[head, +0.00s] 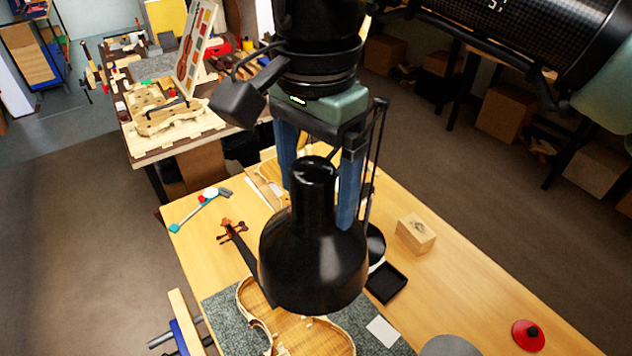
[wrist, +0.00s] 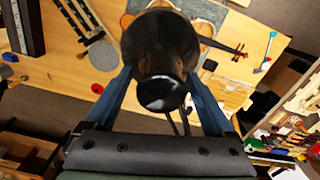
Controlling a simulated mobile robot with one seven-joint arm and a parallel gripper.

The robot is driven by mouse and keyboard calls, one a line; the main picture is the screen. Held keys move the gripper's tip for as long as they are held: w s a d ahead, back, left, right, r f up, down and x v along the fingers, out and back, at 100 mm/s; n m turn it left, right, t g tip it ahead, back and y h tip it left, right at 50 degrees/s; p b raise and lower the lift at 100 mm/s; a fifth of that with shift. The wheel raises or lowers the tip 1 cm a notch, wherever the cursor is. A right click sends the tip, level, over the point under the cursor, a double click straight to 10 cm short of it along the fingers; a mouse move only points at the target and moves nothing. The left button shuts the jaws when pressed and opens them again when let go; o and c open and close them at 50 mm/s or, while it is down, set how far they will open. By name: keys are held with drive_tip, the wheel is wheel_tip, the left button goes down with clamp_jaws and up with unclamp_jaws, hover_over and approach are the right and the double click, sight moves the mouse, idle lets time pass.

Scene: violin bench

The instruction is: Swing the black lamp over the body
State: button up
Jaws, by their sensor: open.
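The black lamp (head: 312,250) has a bell-shaped shade, and in the head view it hangs above the violin body (head: 290,330), hiding part of it. The lamp's narrow top also shows in the wrist view (wrist: 160,92). The violin lies on a dark grey mat (head: 222,312), its neck toward the upper left. My gripper (head: 318,205) points down with its blue fingers on either side of the lamp's narrow top. In the wrist view my gripper (wrist: 160,100) has its fingers apart around the lamp. I cannot tell whether either finger touches it.
On the bench (head: 450,270) are a wooden block (head: 416,233), a small black tray (head: 386,283), a white card (head: 382,331) and a red round object (head: 528,335). A teal tool (head: 200,210) lies at the left. A second, cluttered bench (head: 165,150) stands behind.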

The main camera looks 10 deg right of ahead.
wheel_tip(320, 180, up, 12)
drive_tip(key=p, duration=0.9)
drive_tip(key=shift+r, duration=0.1)
